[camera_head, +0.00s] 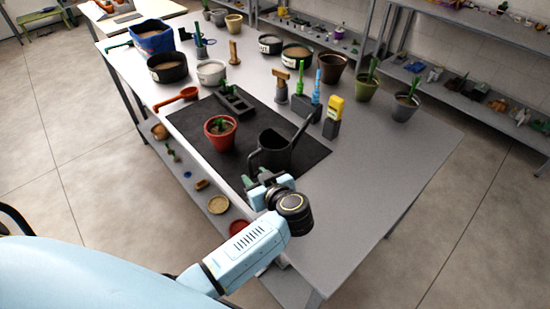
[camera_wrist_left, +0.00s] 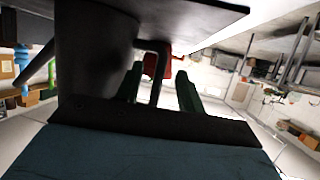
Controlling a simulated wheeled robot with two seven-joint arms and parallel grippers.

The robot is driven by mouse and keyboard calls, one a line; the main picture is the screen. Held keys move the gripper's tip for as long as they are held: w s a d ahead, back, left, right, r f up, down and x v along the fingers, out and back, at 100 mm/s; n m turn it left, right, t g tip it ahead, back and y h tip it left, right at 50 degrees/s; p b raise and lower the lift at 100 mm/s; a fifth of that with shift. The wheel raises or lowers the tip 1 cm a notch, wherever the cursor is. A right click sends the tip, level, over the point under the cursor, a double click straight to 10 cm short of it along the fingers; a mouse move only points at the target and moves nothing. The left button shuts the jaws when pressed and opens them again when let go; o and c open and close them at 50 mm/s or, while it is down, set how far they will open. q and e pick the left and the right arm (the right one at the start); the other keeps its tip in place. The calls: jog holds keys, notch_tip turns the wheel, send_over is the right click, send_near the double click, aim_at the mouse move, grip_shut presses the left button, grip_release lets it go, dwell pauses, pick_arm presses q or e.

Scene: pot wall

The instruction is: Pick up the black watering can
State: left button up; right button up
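The black watering can (camera_head: 275,153) stands upright on the black mat (camera_head: 312,152) near the table's front edge, with its spout to the upper right. Its handle faces my left gripper (camera_head: 262,182), which is low beside the can. In the left wrist view, the can's dark body (camera_wrist_left: 92,55) fills the upper left. Its handle (camera_wrist_left: 156,72) appears between the two green fingers of my left gripper (camera_wrist_left: 160,88), which are apart, with a gap on either side. Whether the fingers touch the handle is not clear. My right gripper is out of view.
A red pot with a plant (camera_head: 220,133) stands on the mat left of the can. A yellow-topped meter (camera_head: 333,116) and blue and green-handled tools stand behind. Several pots line the back. The table's right front (camera_head: 375,185) is clear.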

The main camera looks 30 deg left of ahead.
aim_at(252, 172)
pick_arm(q)
jog(key=x, duration=0.5)
jog(key=shift+w+a+r, duration=0.15)
jog(key=shift+a+r, duration=0.15)
grip_shut()
jog(key=shift+r, duration=0.1)
